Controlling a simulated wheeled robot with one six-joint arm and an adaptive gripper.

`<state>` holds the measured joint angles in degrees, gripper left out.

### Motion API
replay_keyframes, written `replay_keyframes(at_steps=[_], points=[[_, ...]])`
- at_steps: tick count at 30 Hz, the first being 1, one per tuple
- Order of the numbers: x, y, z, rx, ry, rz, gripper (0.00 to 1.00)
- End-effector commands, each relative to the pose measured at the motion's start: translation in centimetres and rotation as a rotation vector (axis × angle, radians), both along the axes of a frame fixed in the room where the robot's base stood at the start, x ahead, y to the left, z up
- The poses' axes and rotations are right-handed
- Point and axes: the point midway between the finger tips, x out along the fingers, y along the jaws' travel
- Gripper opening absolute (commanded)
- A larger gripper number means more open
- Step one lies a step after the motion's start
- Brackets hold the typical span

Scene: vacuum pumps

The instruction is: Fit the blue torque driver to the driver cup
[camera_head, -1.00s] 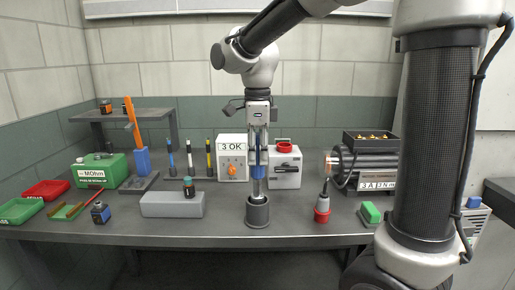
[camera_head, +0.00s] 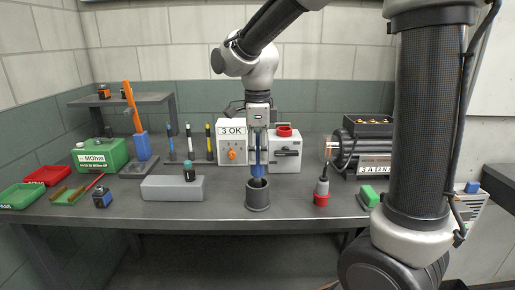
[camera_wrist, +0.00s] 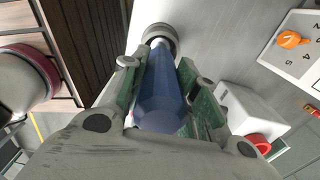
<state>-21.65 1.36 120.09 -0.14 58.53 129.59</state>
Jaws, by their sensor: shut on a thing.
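The blue torque driver (camera_head: 258,170) is upright in my gripper (camera_head: 258,150), its shaft pointing down. The driver cup (camera_head: 257,198), a dark grey cylinder, stands on the bench directly below. The driver's lower end is at the cup's mouth and appears to be inside it; how deep is hidden by the cup wall. In the wrist view my gripper (camera_wrist: 165,85) is shut on the blue handle (camera_wrist: 162,95), a finger on each side. The cup (camera_wrist: 160,35) shows around the driver's far end there.
A grey block (camera_head: 172,188) with a small bottle lies left of the cup. A red-based tool (camera_head: 321,190) stands to the right. Boxes with an orange knob (camera_head: 232,154) and red ring (camera_head: 284,131) stand behind. Bench in front of the cup is clear.

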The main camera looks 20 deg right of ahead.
Motion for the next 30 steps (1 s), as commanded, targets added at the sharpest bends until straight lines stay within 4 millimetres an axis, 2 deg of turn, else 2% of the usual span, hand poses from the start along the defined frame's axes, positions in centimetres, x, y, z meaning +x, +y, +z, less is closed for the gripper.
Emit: replay_keyframes(at_steps=[30], points=[[0.05, 0.02, -0.66, 0.000, -0.002, 0.000, 0.00]])
